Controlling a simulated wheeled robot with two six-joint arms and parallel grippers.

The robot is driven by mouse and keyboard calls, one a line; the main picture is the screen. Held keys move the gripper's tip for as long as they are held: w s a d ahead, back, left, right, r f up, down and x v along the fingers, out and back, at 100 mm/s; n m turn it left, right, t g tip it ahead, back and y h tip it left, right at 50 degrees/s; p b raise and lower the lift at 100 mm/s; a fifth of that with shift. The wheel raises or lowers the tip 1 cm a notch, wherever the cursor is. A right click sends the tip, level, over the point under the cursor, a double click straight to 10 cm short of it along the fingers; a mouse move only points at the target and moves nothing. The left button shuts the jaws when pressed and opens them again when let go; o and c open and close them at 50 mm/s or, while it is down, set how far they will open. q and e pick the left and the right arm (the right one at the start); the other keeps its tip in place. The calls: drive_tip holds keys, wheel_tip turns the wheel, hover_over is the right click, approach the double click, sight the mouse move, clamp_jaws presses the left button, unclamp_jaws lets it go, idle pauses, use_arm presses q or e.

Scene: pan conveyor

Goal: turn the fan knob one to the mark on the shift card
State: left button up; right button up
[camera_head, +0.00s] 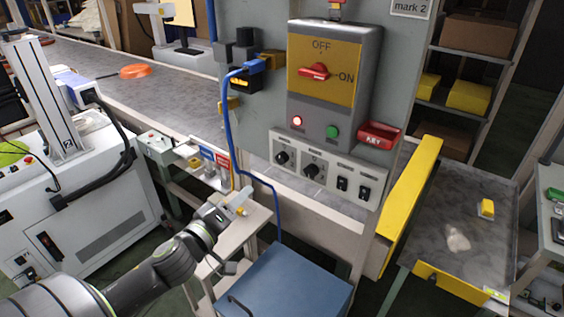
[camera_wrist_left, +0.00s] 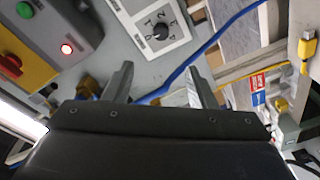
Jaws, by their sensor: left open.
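A grey control panel (camera_head: 327,178) carries two black dial knobs, a left knob (camera_head: 282,158) and a second knob (camera_head: 313,170), with dark switches to their right. Their labels are too small to read. The wrist view shows one black knob (camera_wrist_left: 161,32) on a white dial plate with numbers around it; its pointer direction is unclear. A card (camera_head: 411,8) at the upper right reads "mark 2". My left gripper (camera_head: 241,203) is below and left of the panel, apart from it. Its two fingers (camera_wrist_left: 160,78) are open and empty. My right gripper is not in view.
A blue cable (camera_head: 228,125) hangs left of the knobs. Above the panel are a red rotary switch (camera_head: 313,71), a red light (camera_head: 297,121) and a green button (camera_head: 333,132). A red key holder (camera_head: 378,134) juts out at right. A blue box (camera_head: 290,285) stands below.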

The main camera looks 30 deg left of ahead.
sight(280, 161)
use_arm(q)
drive_tip(key=w+p, duration=0.2)
drive_tip(key=w, duration=0.6)
drive_tip(key=w+p, duration=0.2)
drive_tip(key=w, duration=0.7)
drive_tip(key=shift+a, duration=0.2)
drive_tip(key=shift+c, duration=0.4)
drive_tip(key=c, duration=0.9)
